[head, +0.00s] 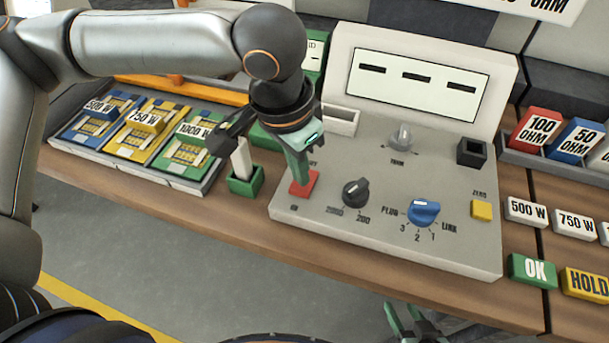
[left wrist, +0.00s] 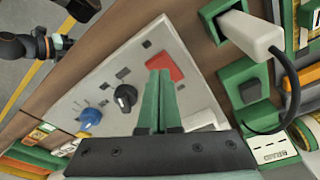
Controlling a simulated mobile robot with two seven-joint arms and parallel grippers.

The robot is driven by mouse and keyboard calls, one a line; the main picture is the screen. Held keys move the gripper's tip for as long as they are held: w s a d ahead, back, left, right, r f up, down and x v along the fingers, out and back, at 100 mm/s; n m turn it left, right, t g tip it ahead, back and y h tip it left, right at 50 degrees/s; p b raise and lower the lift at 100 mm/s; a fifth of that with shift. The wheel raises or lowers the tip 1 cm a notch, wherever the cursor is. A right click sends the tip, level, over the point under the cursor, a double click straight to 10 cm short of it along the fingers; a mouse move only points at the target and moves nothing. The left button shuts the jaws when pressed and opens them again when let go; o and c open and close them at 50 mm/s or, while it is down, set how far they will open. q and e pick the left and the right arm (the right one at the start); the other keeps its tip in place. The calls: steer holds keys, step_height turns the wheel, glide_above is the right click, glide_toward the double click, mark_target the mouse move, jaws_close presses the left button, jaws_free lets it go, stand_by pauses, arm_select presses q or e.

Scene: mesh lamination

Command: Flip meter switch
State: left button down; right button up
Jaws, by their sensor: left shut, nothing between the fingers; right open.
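The meter (head: 400,225) is a light grey console with a sloped panel and an upright display. A red square switch (head: 311,181) sits at the panel's left side, its label partly hidden by my gripper. My left gripper (head: 299,182) is shut and empty, pointing down with its green fingertips at the red switch; I cannot tell whether they touch it. In the left wrist view the closed fingers (left wrist: 158,75) overlap the red switch (left wrist: 166,67). My right gripper (head: 410,325) is open and empty at the bottom edge, below the bench front.
The panel also bears a black knob (head: 355,193), a blue knob (head: 424,212), a yellow ZERO button (head: 481,211) and a clear lamp (head: 401,137). A white probe in a green holder (head: 245,184) stands just left of the meter. Watt and ohm blocks lie on both sides.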

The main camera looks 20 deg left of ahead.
mark_target(300, 187)
arm_select(q)
steer(key=shift+f, duration=0.8)
arm_select(e)
steer(key=shift+f, duration=0.2)
arm_select(q)
steer(key=shift+r+p, duration=0.9)
steer(key=shift+r, duration=0.05)
steer(key=shift+r+p, duration=0.3)
steer(key=shift+p, duration=0.1)
steer(key=shift+r+p, duration=0.65)
steer(key=shift+p, duration=0.25)
steer(key=shift+r+p, duration=0.35)
steer(key=shift+p, duration=0.05)
steer(key=shift+r+p, duration=0.6)
steer(key=shift+p, duration=0.25)
steer(key=shift+r+p, duration=0.7)
steer(key=shift+p, duration=0.25)
arm_select(e)
steer(key=s+d+r+h, duration=0.1)
steer(key=s+d+r, duration=0.1)
steer(key=r, duration=0.3)
steer(key=shift+d+r+m, duration=0.4)
steer(key=shift+d, duration=0.4)
